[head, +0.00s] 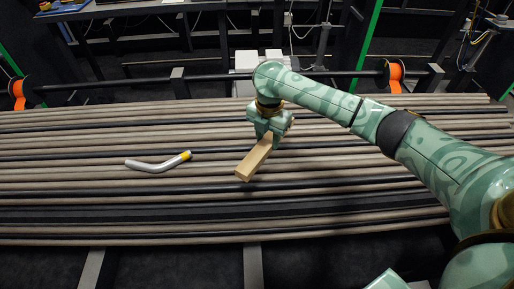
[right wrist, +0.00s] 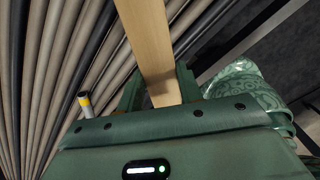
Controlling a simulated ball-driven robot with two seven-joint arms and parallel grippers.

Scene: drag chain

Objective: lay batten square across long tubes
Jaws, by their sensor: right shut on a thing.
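The wooden batten (head: 254,160) is a pale, square-cut stick in the head view, above or on the long tubes (head: 90,181). My right gripper (head: 268,133) is shut on it near its far end. The batten lies slanted to the tubes, its near end toward the lower left. I cannot tell whether it touches them. In the right wrist view the batten (right wrist: 148,45) runs up from between the jaws (right wrist: 158,90), with the tubes (right wrist: 50,60) to the left. The tubes are beige and black and lie side by side across the picture. My left gripper is not in view.
A bent grey pipe with a yellow band (head: 155,165) lies on the tubes left of the batten. A black bar (head: 215,77) with orange end pieces (head: 395,75) runs behind the tubes. White boxes (head: 245,62) stand beyond it. The tubes around the batten are otherwise clear.

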